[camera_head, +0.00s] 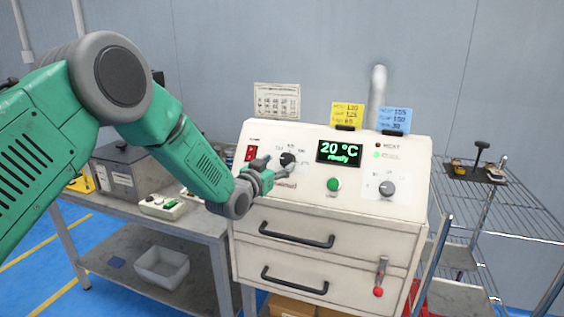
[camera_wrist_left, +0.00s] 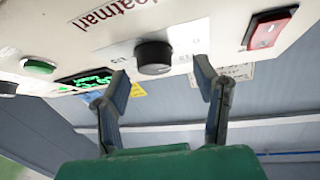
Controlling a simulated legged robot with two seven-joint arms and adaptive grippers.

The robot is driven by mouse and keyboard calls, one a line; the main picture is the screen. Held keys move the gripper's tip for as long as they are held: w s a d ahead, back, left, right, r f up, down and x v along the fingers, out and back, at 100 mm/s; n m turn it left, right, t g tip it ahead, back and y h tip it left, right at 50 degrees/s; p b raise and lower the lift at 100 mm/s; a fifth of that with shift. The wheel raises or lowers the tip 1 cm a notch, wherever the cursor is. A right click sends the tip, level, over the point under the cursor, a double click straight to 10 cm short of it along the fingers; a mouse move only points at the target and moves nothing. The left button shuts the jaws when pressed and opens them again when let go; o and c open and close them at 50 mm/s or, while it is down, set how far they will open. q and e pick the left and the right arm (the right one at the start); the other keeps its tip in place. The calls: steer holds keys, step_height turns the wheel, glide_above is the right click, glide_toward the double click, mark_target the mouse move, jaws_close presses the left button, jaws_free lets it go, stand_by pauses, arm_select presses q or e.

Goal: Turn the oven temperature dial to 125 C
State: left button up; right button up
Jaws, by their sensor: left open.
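The white oven's front panel carries a black temperature dial (camera_head: 287,159) on a scale plate, left of a screen (camera_head: 339,151) that shows 20 °C in green. My left gripper (camera_head: 272,166) is at the panel, just left of and below the dial, partly covering its scale. In the left wrist view the dial (camera_wrist_left: 154,57) shows between and beyond the two open fingers (camera_wrist_left: 162,80); the fingers look apart from it. The dial's exact pointer position is too small to read. My right gripper is not in view.
A red switch (camera_head: 251,153) sits left of the dial. A green button (camera_head: 333,184) and a second, grey dial (camera_head: 387,188) are to the right. Two drawer handles (camera_head: 297,236) stick out below. A wire rack (camera_head: 510,216) stands at the right, a bench (camera_head: 150,220) at the left.

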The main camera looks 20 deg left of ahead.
mark_target(286, 160)
arm_select(q)
steer(key=shift+w+d+r, duration=0.1)
steer(key=shift+w+d, duration=0.35)
steer(key=shift+w, duration=0.2)
steer(key=shift+w+d, duration=0.4)
steer(key=shift+w, duration=0.2)
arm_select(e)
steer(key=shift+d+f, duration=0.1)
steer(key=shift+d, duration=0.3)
arm_select(q)
steer(key=shift+a, duration=0.1)
steer(key=shift+a, duration=0.15)
steer(key=shift+c, duration=0.4)
steer(key=shift+a, duration=0.1)
steer(key=c, duration=1.1)
steer(key=shift+o, duration=0.2)
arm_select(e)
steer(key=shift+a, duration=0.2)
